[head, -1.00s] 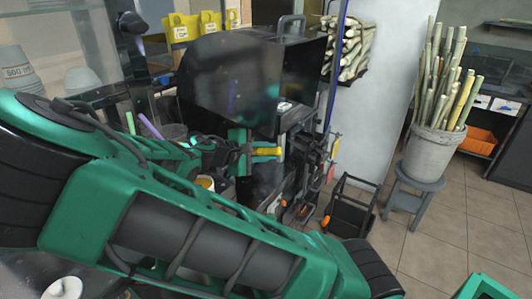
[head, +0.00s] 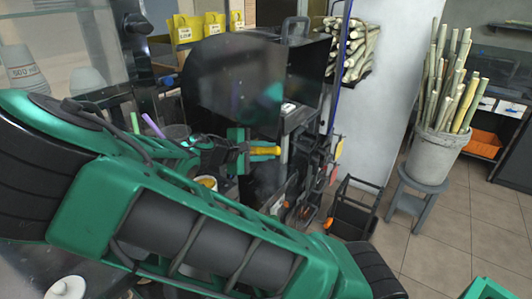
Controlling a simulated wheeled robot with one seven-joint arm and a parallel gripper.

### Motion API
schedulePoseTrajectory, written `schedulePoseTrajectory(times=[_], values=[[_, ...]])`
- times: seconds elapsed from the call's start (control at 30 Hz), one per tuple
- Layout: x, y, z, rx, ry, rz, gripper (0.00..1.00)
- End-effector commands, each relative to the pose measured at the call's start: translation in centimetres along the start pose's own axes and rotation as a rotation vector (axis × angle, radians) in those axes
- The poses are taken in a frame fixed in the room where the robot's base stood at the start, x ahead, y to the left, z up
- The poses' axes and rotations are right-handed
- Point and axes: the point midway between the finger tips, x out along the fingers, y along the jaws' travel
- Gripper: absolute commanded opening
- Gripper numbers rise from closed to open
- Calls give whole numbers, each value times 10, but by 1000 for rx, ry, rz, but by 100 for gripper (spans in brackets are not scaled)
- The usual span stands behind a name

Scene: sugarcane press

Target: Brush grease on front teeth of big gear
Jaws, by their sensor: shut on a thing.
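My gripper (head: 252,148) is in the middle of the head view, in front of the dark press (head: 235,85). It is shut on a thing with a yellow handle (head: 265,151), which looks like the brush. The brush's bristles cannot be made out. A round, wheel-like dark part (head: 302,212) shows low on the machine, right of my gripper. I cannot tell whether it is the big gear. My green arm crosses the lower left and hides much of the machine's lower part. No contact between brush and gear can be seen.
A grey bucket of cane (head: 437,150) stands on a stool (head: 409,200) at the right. A low black frame (head: 350,212) stands on the floor beside the machine. More cane (head: 350,50) is stacked behind. Tiled floor (head: 460,220) is free at the right.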

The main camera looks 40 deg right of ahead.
Motion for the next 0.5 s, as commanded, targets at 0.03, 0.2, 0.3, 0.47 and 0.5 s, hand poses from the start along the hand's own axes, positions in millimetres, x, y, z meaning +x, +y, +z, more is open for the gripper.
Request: schedulePoseTrajectory(times=[0.03, 0.2, 0.3, 0.47, 0.5], values=[[0, 0, -1, 0, 0, 0, 0], [2, 1, -1, 0, -1, 0, 0], [6, 3, -1, 1, -2, -1, 0], [17, 8, -1, 0, -2, -1, 0], [20, 9, -1, 1, -2, -1, 0]])
